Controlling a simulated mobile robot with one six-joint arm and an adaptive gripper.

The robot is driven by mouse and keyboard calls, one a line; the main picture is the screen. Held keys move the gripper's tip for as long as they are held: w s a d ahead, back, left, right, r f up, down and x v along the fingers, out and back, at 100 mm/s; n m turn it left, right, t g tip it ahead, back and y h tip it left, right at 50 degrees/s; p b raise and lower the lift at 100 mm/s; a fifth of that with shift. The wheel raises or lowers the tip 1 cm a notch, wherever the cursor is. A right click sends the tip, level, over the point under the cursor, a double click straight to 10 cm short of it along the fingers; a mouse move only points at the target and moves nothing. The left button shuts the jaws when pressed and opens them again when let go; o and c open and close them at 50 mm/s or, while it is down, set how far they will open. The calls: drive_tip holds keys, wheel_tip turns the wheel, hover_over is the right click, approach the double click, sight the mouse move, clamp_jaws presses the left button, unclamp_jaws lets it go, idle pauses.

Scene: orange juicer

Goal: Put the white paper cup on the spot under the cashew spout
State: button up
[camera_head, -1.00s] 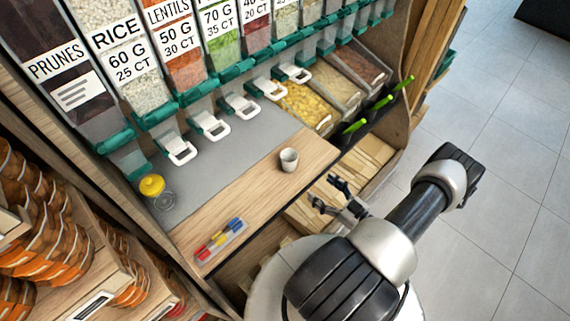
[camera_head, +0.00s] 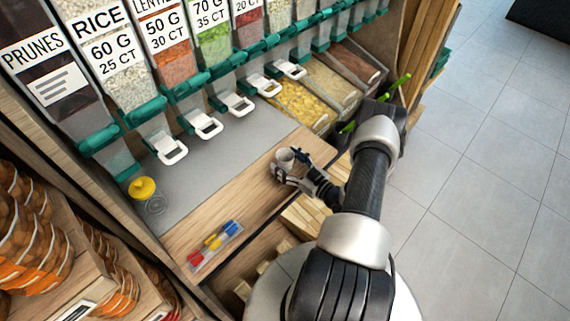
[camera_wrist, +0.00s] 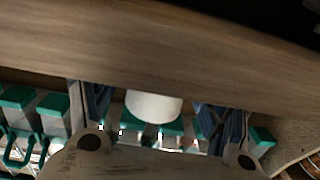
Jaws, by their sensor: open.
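The white paper cup (camera_head: 285,157) stands upright on the wooden strip of the counter, in front of the dispensers. My gripper (camera_head: 289,165) is open, low at the counter, with its fingers on either side of the cup. In the wrist view the cup (camera_wrist: 155,105) shows between the two spread fingers, with a gap visible on each side. Several spouts with white handles, such as this one (camera_head: 205,124), line the dispensers above the grey surface. No cashew label is readable, so I cannot tell which spout is the cashew one.
A yellow-lidded jar (camera_head: 143,188) stands at the left of the grey surface (camera_head: 205,165). A clear tray of coloured markers (camera_head: 215,245) lies at the front of the wooden strip. Open bins with green-handled scoops (camera_head: 348,127) are to the right. The grey surface is mostly clear.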

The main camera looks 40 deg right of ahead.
drive_tip(key=shift+w, duration=0.45)
drive_tip(key=c, duration=0.8)
drive_tip(key=shift+c, duration=0.3)
